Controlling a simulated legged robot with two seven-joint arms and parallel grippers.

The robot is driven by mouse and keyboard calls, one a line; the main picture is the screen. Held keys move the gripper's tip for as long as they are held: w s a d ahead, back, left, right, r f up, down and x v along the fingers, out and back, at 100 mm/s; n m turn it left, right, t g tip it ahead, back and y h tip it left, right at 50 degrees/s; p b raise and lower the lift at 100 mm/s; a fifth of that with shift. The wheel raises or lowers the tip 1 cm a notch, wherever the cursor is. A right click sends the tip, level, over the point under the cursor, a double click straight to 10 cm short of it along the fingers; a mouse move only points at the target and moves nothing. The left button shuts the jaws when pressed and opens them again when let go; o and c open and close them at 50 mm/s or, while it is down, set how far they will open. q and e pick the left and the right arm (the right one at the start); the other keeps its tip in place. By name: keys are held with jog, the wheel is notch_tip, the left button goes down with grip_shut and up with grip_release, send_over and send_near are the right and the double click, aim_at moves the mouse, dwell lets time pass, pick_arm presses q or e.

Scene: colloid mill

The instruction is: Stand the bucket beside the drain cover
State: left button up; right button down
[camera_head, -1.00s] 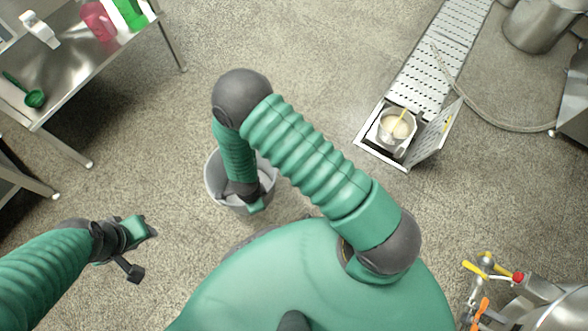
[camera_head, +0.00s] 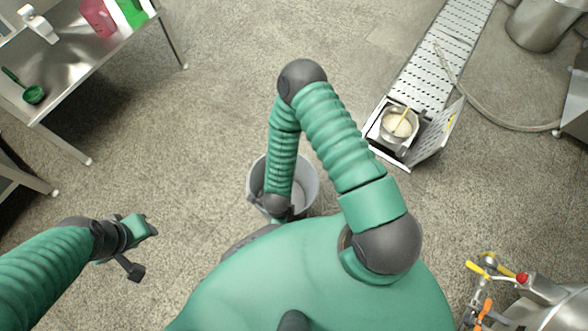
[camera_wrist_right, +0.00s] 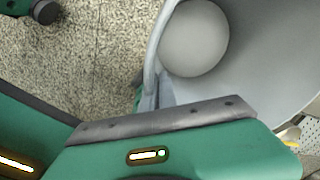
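The grey bucket (camera_head: 309,187) is in front of my base, below my right arm, and its near side is partly hidden by the arm. In the right wrist view the bucket (camera_wrist_right: 255,65) fills the upper right. My right gripper (camera_wrist_right: 155,100) is at its rim, with the wall between the fingers, and appears shut on it. The drain cover (camera_head: 437,132) is a perforated plate tilted up at the right of the open drain, to the right of the bucket. My left gripper (camera_head: 142,250) is open and empty at the left.
A pan with a yellow handle (camera_head: 398,125) sits in the drain opening. A perforated channel (camera_head: 445,60) and a hose (camera_head: 490,118) lie beyond. A steel table (camera_head: 85,60) is upper left. The machine with coloured handles (camera_head: 500,285) is lower right. Floor between bucket and drain is clear.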

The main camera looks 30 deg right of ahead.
jog(key=w+d+f+b, duration=0.4)
jog(key=w+d+b, duration=0.3)
jog(key=d, duration=0.2)
jog(key=shift+d+f, duration=0.25)
jog(key=shift+d, duration=0.05)
dwell(0.3)
jog(key=c, duration=1.7)
grip_release()
